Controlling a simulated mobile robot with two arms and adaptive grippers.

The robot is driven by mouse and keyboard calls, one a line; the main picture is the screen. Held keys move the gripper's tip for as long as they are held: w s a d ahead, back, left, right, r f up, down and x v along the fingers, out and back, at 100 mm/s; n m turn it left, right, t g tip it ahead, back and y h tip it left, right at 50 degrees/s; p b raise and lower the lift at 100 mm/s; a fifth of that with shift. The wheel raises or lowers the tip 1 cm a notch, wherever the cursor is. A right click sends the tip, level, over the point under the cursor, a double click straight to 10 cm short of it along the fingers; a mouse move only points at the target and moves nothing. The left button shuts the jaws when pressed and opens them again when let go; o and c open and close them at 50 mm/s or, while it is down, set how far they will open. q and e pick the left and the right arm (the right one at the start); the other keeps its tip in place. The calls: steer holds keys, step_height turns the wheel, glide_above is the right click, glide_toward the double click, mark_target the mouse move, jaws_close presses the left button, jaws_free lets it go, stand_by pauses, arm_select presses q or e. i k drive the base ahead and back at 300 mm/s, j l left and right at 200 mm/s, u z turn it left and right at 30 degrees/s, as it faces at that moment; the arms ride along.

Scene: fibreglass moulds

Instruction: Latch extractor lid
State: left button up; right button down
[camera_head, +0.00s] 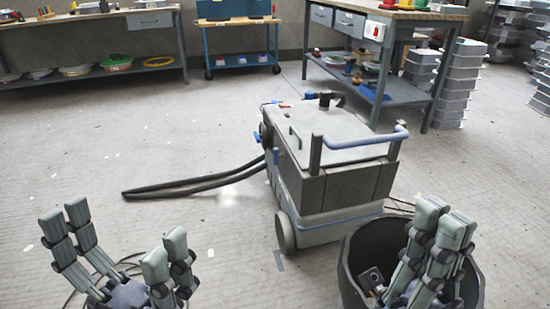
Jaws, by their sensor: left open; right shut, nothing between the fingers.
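The extractor (330,165) is a grey wheeled box standing on the floor in front of me. Its light grey lid (330,127) lies on top and looks down. A blue latch (277,156) shows on its left side, but I cannot tell whether it is fastened. A blue handle bar (365,141) spans the near end. My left gripper (118,238) is open and empty at the lower left, apart from the extractor. My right gripper (436,222) is shut and empty at the lower right, in front of a dark bucket.
The dark round bucket (356,262) stands right of the extractor's near end. A black hose (190,186) runs left across the floor. Workbenches (95,22) and a blue trolley (240,66) line the back. Stacked grey trays (455,90) stand at the right. The left floor is mostly clear.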

mark_target(276, 156)
steer(key=z, duration=0.75)
steer(key=i+j+z, duration=0.25)
steer(key=j, duration=0.15)
steer(key=j+z, duration=0.25)
steer(key=i+j+z, duration=0.25)
steer(key=j, duration=0.3)
steer(key=j+z, duration=0.25)
steer(key=j, duration=0.7)
